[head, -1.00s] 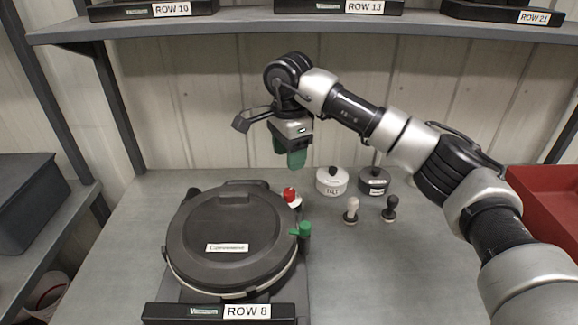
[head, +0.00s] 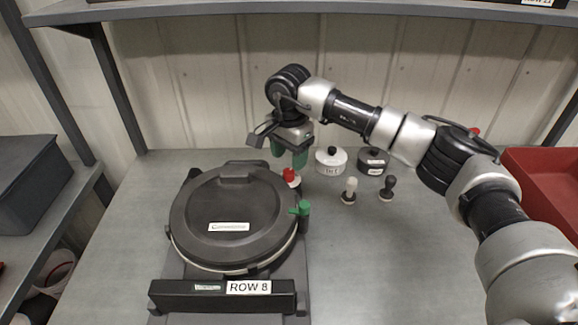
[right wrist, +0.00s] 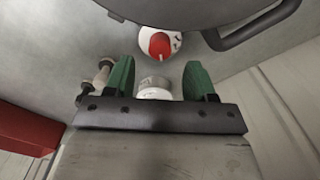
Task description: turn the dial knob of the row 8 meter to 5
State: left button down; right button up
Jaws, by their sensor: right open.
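The row 8 meter (head: 232,215) is a dark round-lidded unit at the left of the bench, with a ROW 8 label (head: 249,287) on its front bar. Its red dial knob (head: 291,175) on a white dial sits at the back right of the lid; both also show in the right wrist view (right wrist: 160,45). The number it points to is too small to read. My right gripper (head: 289,158), with green fingers, is open and empty just behind and above the knob. In the right wrist view the knob lies ahead of the gap between the fingers (right wrist: 160,78), apart from them. My left gripper is out of view.
A green lever (head: 302,209) sticks out on the meter's right side. A white pot (head: 330,162), a dark pot (head: 372,163) and two small knobbed pieces (head: 349,190) stand to the right. A red bin (head: 545,175) is at far right. The front right bench is clear.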

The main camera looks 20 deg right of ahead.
aim_at(289, 171)
notch_tip(289, 171, down, 5)
jog(key=shift+f+p, duration=0.1)
jog(key=shift+p, duration=0.3)
